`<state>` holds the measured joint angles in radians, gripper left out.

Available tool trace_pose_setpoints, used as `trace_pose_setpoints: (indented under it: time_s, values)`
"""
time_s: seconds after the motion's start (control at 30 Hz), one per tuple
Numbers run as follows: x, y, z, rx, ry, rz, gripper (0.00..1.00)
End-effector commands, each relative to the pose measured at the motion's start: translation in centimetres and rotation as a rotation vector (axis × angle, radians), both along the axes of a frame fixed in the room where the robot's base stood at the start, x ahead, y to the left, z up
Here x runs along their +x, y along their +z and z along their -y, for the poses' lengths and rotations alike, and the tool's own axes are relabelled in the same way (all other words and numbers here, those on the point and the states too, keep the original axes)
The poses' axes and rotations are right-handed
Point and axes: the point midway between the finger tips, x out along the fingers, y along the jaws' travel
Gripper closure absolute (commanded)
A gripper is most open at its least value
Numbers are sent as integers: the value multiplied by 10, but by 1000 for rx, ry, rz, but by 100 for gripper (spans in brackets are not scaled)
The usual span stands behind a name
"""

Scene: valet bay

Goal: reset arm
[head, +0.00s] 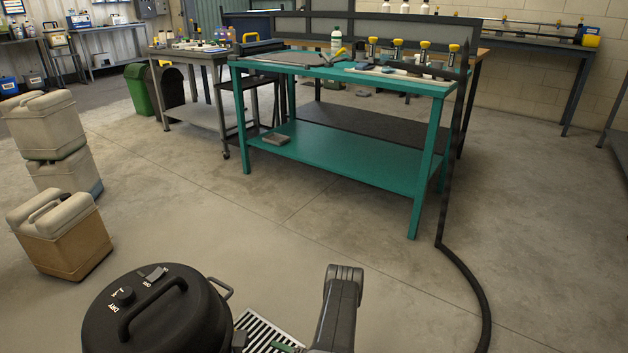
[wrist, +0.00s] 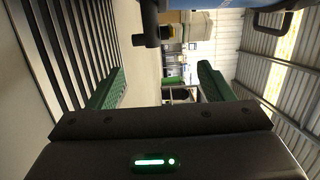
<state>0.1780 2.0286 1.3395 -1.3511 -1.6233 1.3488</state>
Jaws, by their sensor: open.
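My gripper (wrist: 160,82) shows in the wrist view with its two green fingers spread wide apart. It is open, and nothing is between the fingers. In the head view, my dark arm (head: 341,300) stands up from the bottom edge, right of a slatted metal grille (head: 262,338). A small green piece shows over the grille at the bottom edge; I cannot tell for sure that it is a finger. The rest of the gripper is out of the head view.
A black vacuum drum (head: 155,315) stands close at the bottom left. Beige jugs (head: 62,240) stand on the left. A teal bench (head: 340,165) with brushes and tools stands ahead. A black hose (head: 462,265) hangs at its right. The floor before the bench is clear.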

Motion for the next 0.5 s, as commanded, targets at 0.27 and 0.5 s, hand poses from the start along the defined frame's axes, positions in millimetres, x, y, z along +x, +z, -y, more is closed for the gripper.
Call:
trace_pose_setpoints:
  time_s: [0.27, 0.5]
  values:
    - [12, -2, -33, 1, 5, 1, 26]
    - [24, -2, -61, 0, 6, 1, 26]
